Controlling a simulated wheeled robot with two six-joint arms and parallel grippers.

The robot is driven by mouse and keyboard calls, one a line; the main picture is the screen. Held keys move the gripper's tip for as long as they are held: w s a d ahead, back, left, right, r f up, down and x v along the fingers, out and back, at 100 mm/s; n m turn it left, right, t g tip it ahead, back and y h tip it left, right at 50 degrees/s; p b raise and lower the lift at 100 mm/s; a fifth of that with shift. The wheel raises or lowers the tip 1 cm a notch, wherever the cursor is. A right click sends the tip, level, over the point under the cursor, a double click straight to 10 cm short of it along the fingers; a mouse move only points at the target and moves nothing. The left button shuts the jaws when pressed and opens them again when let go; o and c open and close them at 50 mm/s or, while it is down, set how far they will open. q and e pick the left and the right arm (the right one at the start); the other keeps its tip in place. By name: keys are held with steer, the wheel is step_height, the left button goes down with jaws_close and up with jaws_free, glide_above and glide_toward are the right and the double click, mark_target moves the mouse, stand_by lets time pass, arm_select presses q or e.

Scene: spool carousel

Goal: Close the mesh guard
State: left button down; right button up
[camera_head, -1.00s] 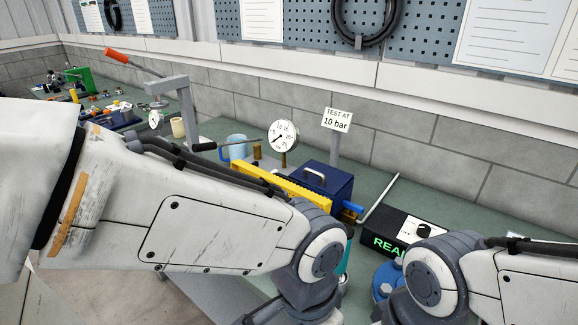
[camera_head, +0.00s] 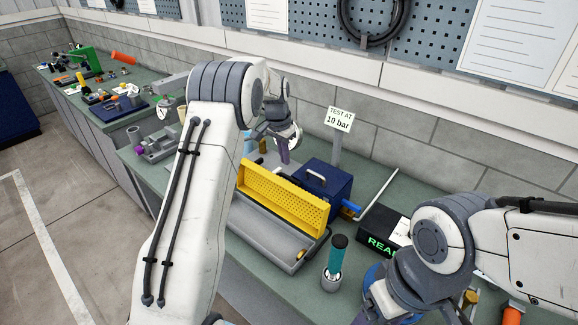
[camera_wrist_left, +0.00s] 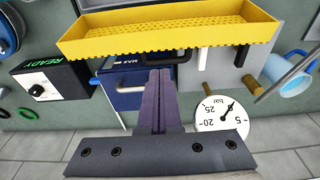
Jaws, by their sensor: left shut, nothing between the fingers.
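The yellow mesh guard (camera_head: 284,193) stands raised along the back of a grey trough (camera_head: 268,240), so the trough is uncovered. In the left wrist view the guard (camera_wrist_left: 165,35) lies across the top as a yellow tray-like shape with a perforated face. My left gripper (camera_head: 284,155) is shut and empty, behind the guard and above the bench, near the blue box. Its dark purple fingers (camera_wrist_left: 158,80) point toward the guard in the wrist view and appear apart from it. My right arm is at lower right; its fingers are out of frame.
A blue box (camera_head: 323,183) with a handle sits behind the guard. A teal-and-black cylinder (camera_head: 335,258) stands in front of the trough's right end. The black READY box (camera_head: 385,236) is at right. A pressure gauge (camera_wrist_left: 222,113) and light-blue mug (camera_wrist_left: 290,75) are near the left gripper.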

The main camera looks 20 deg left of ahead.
mark_target(288, 177)
arm_select(q)
steer(key=shift+w+d+f+p, duration=0.1)
steer(key=shift+w+f+p, duration=0.15)
steer(key=shift+f+p, duration=0.9)
steer(key=shift+w+d+f+p, duration=0.2)
steer(key=shift+f+p, duration=0.1)
steer(key=shift+f, duration=1.7)
steer(key=shift+w+d+f+p, duration=0.1)
steer(key=shift+w+f+p, duration=0.15)
steer(key=shift+f+p, duration=0.9)
steer(key=shift+f+b, duration=0.5)
